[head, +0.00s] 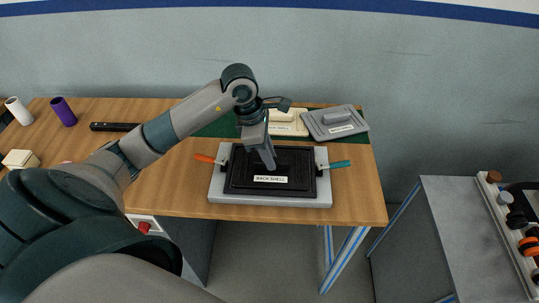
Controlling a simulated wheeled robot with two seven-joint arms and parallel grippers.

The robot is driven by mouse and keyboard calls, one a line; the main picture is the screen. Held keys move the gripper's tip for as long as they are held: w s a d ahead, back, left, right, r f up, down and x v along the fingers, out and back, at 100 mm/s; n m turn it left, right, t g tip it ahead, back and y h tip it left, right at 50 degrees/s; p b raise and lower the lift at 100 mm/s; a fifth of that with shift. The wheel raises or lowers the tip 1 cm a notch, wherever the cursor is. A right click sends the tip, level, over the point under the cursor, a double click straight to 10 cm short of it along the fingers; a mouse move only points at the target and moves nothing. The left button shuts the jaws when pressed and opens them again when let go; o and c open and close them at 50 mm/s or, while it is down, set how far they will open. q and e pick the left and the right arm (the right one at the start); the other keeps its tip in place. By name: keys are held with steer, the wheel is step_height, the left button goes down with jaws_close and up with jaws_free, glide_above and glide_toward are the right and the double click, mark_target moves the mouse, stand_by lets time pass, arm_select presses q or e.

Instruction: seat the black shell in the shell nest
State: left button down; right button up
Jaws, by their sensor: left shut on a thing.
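The black shell (298,173) is a dark rectangular plate with a raised rim and a white label reading "BACK SHELL". It lies over the shell nest (221,194), a light grey base on the front part of the table. My left gripper (270,166) points down onto the middle of the shell and is shut on it, probably on a raised grip that the fingers hide. I cannot tell whether the shell rests fully down in the nest or sits slightly above it. My right gripper is out of view.
Clamps with an orange handle (204,158) and a teal handle (340,164) flank the nest. A cream shell (288,128) and a grey shell (334,123) lie behind on a green mat (218,128). A purple cup (64,112) stands far left. A grey cabinet (455,230) stands right.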

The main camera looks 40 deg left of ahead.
arm_select(q)
steer(key=shift+f, duration=0.15)
steer(key=c, duration=1.6)
jaws_free()
steer(key=shift+r, duration=0.25)
steer(key=shift+a+r, duration=0.1)
steer(key=shift+r, duration=0.2)
steer(key=shift+b+v, duration=2.05)
steer(key=shift+v, duration=3.55)
steer(key=shift+s, duration=0.1)
